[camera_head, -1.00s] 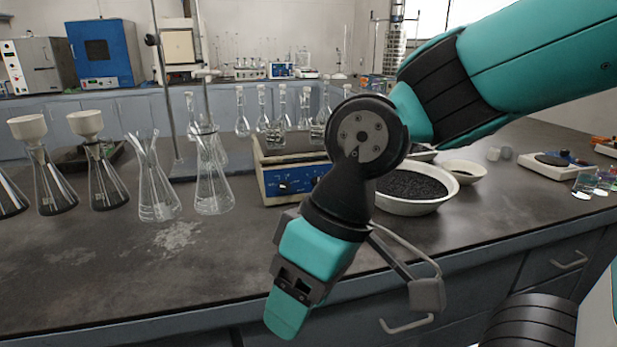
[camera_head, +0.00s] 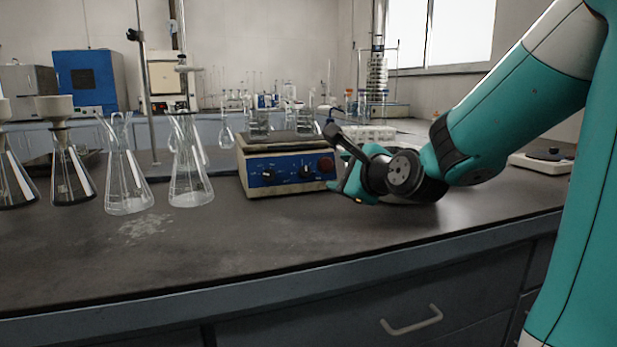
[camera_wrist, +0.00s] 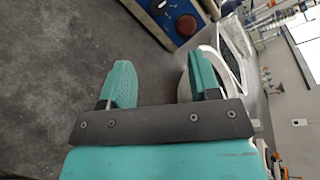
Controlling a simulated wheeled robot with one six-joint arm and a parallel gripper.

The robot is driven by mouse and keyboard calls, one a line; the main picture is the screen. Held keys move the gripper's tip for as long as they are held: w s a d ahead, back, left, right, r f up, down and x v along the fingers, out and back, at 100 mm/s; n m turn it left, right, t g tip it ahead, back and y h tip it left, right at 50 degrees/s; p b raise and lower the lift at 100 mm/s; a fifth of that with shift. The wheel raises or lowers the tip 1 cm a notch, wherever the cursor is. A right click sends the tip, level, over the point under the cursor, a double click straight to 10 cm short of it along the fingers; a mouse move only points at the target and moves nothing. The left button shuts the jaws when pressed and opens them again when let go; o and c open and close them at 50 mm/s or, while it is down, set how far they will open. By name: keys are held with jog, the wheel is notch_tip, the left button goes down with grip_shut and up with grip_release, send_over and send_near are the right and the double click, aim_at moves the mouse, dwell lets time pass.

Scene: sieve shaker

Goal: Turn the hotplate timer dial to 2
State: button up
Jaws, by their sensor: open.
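The hotplate (camera_head: 285,165) is a cream box with a blue front panel, standing on the bench in the head view. The markings are too small to read, so I cannot tell which is the timer dial. My gripper (camera_wrist: 158,75) is open and empty, just right of the hotplate in the head view. In the wrist view a black dial (camera_wrist: 158,7) and the red knob (camera_wrist: 187,25) lie beyond the fingertips, apart from them.
Several glass flasks (camera_head: 128,180) stand left of the hotplate. Glassware stands behind it. A white bowl rim (camera_wrist: 215,60) is close by the right finger in the wrist view. The bench top in front of the hotplate is clear.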

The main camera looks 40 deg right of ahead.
jog(key=w+p, duration=0.2)
jog(key=p, duration=1.2)
send_near(307, 172)
jog(key=shift+w+r, duration=0.15)
jog(key=shift+w, duration=0.15)
jog(key=p+x, duration=0.1)
jog(key=x, duration=0.3)
jog(key=p+x, duration=0.1)
jog(key=x, duration=0.3)
jog(key=shift+w+d+f+p, duration=0.1)
jog(key=shift+w+f+p, duration=0.15)
jog(key=shift+f+p, duration=0.1)
jog(key=c, duration=0.9)
